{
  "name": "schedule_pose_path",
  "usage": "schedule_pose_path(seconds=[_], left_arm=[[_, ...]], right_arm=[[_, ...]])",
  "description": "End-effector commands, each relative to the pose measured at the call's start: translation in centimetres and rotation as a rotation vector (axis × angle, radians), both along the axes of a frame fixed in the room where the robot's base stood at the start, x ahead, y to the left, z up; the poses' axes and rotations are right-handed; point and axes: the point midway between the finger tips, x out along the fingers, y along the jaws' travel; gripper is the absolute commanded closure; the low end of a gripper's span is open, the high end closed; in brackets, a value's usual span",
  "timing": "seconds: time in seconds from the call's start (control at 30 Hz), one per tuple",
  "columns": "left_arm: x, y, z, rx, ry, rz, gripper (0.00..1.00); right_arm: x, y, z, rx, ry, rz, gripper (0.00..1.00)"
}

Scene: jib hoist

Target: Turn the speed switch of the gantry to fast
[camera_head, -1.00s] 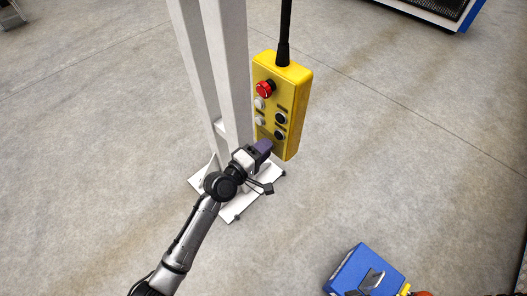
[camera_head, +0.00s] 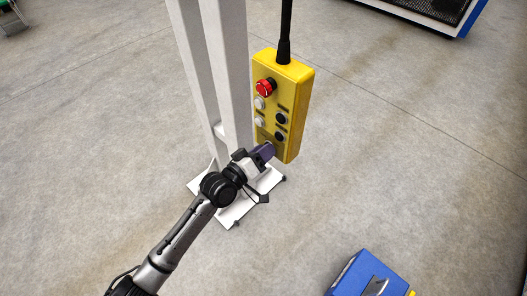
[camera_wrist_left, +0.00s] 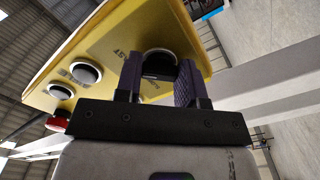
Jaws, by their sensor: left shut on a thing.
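The yellow hoist pendant (camera_head: 295,105) hangs from a black cable, with a red mushroom button (camera_head: 265,87) at the top and white and black buttons below it. My left gripper (camera_head: 268,150) is at the lower end of its front face. In the left wrist view the two purple fingers (camera_wrist_left: 159,80) stand either side of a round black switch (camera_wrist_left: 158,63) and are shut on it. Lettering on the yellow face beside the switch is partly hidden by a finger. In the head view the gripper hides the switch. My right gripper is not in view.
A white post (camera_head: 228,75) with a base plate (camera_head: 237,208) stands just left of and behind the pendant. A blue box (camera_head: 366,275) is at the bottom right. Open concrete floor lies around.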

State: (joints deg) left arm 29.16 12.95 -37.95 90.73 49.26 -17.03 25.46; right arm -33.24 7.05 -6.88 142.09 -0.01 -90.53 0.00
Motion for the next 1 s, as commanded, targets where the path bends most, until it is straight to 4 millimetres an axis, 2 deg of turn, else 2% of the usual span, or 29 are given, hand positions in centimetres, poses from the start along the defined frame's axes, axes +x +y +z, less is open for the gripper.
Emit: schedule_pose_path(seconds=[0.57, 0.6, 0.83, 1.0], left_arm=[[0.01, 0.01, 0.02, 0.022, -0.022, 0.000, 0.88], [0.01, 0.01, 0.03, 0.022, -0.022, 0.000, 0.62], [0.01, 0.01, 0.02, 0.021, -0.020, 0.000, 0.40], [0.00, 0.00, 0.01, 0.020, -0.020, 0.000, 0.38]], right_arm=[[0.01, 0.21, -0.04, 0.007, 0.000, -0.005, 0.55], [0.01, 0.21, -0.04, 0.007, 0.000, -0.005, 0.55], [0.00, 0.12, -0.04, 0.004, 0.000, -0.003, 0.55], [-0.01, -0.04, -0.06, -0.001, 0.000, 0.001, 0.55]])
